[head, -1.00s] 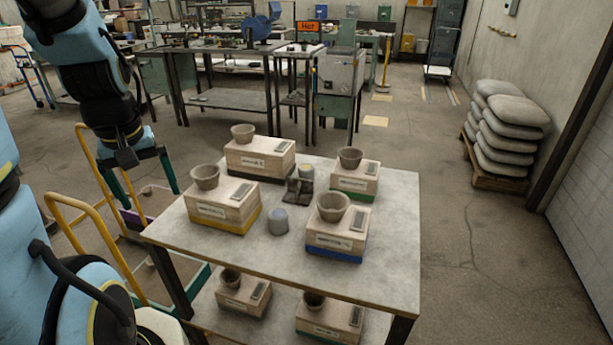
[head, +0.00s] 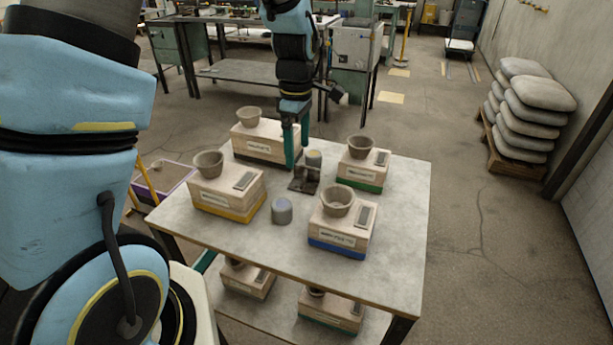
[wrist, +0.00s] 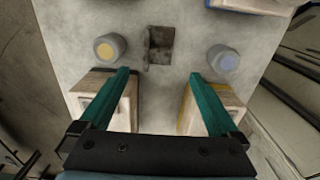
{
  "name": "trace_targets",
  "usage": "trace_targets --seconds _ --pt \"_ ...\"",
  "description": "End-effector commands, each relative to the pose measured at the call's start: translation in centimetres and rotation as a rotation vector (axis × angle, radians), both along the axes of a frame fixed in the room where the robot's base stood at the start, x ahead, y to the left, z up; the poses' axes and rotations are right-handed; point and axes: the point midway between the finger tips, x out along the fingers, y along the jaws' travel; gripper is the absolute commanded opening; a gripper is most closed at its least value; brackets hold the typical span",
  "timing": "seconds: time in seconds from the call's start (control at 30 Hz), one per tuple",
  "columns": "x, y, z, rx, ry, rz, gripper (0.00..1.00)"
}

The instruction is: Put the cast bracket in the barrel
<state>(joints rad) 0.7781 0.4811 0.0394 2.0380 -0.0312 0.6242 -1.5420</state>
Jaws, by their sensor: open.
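The cast bracket (head: 301,185), a dark grey angled metal piece, stands in the middle of the table; it also shows near the top centre of the wrist view (wrist: 158,47). My gripper (head: 296,152) points down just behind and above it. Its two green fingers (wrist: 160,76) are spread, with nothing between them; the bracket lies ahead of the tips in the wrist view. A grey cylinder with a yellow top (head: 314,159) stands behind the bracket. A grey cylinder with a bluish top (head: 282,211) stands in front. I cannot tell which thing is the barrel.
Wooden boxes with clay-like cups surround the bracket: black-based (head: 265,146), yellow-based (head: 227,196), green-based (head: 362,173) and blue-based (head: 341,232). The table's (head: 255,247) front is bare. Stacked sacks (head: 530,110) are at right.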

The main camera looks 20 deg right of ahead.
Motion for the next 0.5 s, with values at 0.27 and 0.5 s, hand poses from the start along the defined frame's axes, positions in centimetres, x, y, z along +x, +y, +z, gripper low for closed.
trace_targets --seconds 0.27,0.5 --pt "0.0 0.1 -3.4 0.001 0.001 -0.001 0.97" --pt "-0.1 -0.1 -5.3 0.002 0.004 -0.001 0.97"
